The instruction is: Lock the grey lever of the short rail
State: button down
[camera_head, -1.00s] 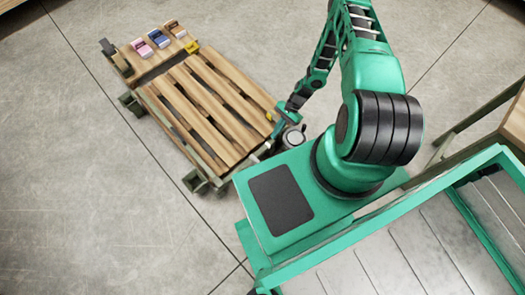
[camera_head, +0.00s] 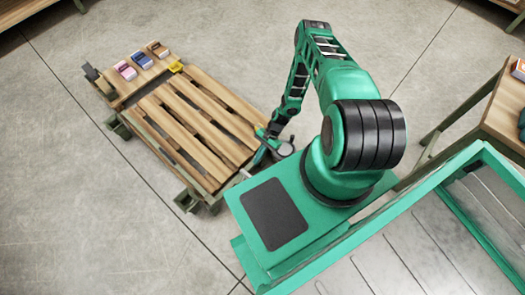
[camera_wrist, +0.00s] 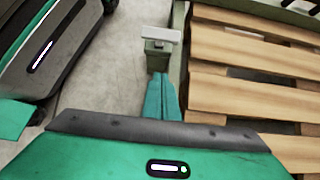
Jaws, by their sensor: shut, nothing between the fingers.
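A light grey lever bar (camera_wrist: 160,34) sits crosswise on top of a dull green post (camera_wrist: 158,58) in the wrist view, beside the wooden slats. My gripper (camera_wrist: 163,78) has its green fingers together, pointing at the post with its tips at or close to the post's base; I cannot tell whether they touch. In the head view my gripper (camera_head: 257,158) is at the right end of the slatted cart (camera_head: 190,128). A small pale piece (camera_head: 245,173) shows there, probably the lever, partly hidden beside my base.
Several small boxes (camera_head: 125,71) and a yellow piece (camera_head: 176,67) are on the cart's far end. A dark upright piece (camera_head: 91,72) stands at its far left corner. A wooden table (camera_head: 505,110) is at right. Open floor (camera_head: 70,220) lies at left.

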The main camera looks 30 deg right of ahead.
aim_at(244, 179)
jog(key=shift+s+a, duration=0.25)
jog(key=shift+a, duration=0.55)
jog(key=shift+s+a, duration=0.25)
jog(key=shift+a, duration=0.55)
jog(key=shift+s+a, duration=0.25)
jog(key=shift+a, duration=0.55)
